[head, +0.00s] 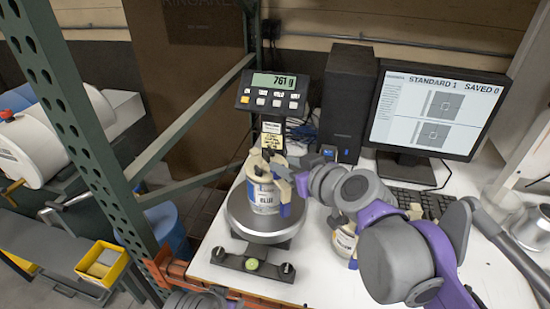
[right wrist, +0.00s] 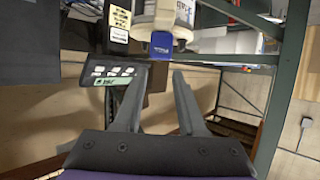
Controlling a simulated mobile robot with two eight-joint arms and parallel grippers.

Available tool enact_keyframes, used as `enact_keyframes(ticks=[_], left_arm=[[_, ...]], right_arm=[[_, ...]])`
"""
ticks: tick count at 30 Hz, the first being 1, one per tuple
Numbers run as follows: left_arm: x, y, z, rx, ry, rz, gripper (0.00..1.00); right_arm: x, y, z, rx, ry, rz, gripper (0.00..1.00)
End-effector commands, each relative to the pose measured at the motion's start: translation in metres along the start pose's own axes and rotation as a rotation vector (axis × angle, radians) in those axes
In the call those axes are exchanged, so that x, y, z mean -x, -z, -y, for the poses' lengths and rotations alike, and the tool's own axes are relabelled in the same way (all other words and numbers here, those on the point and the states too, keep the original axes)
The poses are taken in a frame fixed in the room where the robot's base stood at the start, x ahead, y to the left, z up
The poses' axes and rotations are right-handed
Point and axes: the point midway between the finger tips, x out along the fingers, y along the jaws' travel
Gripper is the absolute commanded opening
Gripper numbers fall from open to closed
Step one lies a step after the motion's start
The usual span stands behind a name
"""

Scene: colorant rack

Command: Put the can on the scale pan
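The can (head: 264,198) is white with a printed label and stands upright on the round grey scale pan (head: 240,218). Cream-coloured parts and blue tabs show at its top and side. My right gripper (head: 298,170) is beside the can, on its right near the top; its fingers are partly hidden in the head view. In the right wrist view the two dark fingers (right wrist: 158,78) stand apart with nothing between them. The can (right wrist: 178,12) shows upside down beyond the fingertips. The scale display (head: 273,82) reads 761 g. My left gripper is not seen.
A second can (head: 345,240) stands on the white table (head: 325,282), partly behind my right arm. A monitor (head: 435,110), a keyboard and a black tower (head: 347,95) are at the back. A green metal post (head: 85,130) rises at the left. A yellow bin (head: 102,262) is lower left.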

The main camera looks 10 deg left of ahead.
Motion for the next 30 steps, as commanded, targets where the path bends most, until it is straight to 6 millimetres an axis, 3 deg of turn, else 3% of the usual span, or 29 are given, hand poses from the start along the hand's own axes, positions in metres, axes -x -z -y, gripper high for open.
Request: enact_keyframes(ticks=[3, 7, 16, 18, 20, 22, 27, 30], left_arm=[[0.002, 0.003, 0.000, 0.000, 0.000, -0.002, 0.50], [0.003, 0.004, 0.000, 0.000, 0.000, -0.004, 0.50], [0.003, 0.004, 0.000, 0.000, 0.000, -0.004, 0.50], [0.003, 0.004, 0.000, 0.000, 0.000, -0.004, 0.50], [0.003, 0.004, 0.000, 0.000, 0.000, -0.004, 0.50], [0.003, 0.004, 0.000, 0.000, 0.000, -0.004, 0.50], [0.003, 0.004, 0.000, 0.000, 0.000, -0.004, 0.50], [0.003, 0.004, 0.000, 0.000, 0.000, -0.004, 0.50]], right_arm=[[0.022, 0.001, -0.001, 0.000, -0.002, -0.001, 0.40], [0.036, 0.000, -0.001, -0.001, -0.001, -0.001, 0.40], [0.042, -0.001, 0.000, -0.001, -0.001, 0.001, 0.40], [0.045, -0.011, -0.003, -0.012, -0.007, 0.019, 0.40], [0.051, -0.035, -0.007, -0.033, -0.020, 0.060, 0.40], [0.064, -0.078, -0.016, -0.081, -0.053, 0.138, 0.40], [0.114, -0.215, -0.039, -0.260, -0.221, 0.392, 0.40], [0.147, -0.284, -0.049, -0.367, -0.353, 0.513, 0.40]])
